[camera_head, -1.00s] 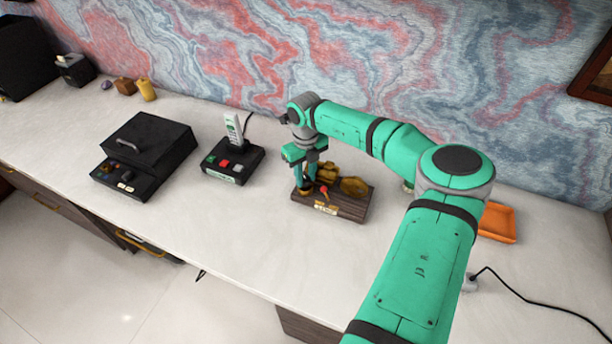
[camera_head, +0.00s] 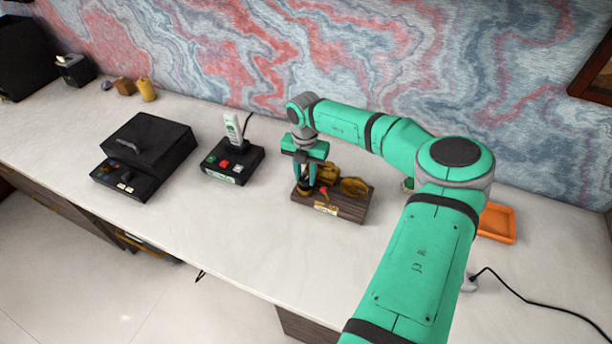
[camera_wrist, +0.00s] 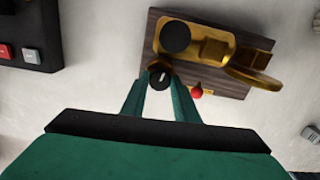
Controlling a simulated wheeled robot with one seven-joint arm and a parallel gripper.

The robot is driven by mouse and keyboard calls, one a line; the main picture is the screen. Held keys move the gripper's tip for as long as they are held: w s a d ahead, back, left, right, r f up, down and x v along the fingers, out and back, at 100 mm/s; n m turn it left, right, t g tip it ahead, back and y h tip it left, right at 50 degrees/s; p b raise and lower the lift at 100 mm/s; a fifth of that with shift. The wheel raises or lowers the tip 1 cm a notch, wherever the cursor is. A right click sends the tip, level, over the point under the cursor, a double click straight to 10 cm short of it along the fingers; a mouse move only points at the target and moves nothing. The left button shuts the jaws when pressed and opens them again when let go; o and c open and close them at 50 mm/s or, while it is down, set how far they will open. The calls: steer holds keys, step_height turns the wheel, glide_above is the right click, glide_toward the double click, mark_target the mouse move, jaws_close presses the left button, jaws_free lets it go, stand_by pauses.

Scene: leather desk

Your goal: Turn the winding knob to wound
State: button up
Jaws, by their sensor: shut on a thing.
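The winding knob (camera_wrist: 160,78) is a small dark round knob with a pale mark, at the corner of a brass-and-wood device in the wrist view. The device's dark wooden base (camera_head: 350,212) stands on the desk in the head view, with brass parts (camera_head: 354,187) on top. My gripper (camera_wrist: 161,82) points down with its two green fingers on either side of the knob, shut on it. In the head view my gripper (camera_head: 305,186) is at the left end of the base and hides the knob there.
A red-tipped part (camera_wrist: 196,92) sits close beside the right finger. A black box with red, green and grey buttons (camera_head: 234,164) stands left of the device, with a larger black machine (camera_head: 150,145) beyond. An orange tray (camera_head: 498,224) lies right. The desk front is clear.

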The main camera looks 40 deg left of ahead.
steer(key=m, duration=0.5)
steer(key=shift+r+m, duration=0.1)
steer(key=shift+m, duration=0.2)
steer(key=shift+w+m, duration=0.15)
steer(key=shift+m, duration=1.95)
steer(key=shift+s+a, duration=0.15)
steer(key=shift+s, duration=0.1)
steer(key=o, duration=1.1)
steer(key=shift+c, duration=0.2)
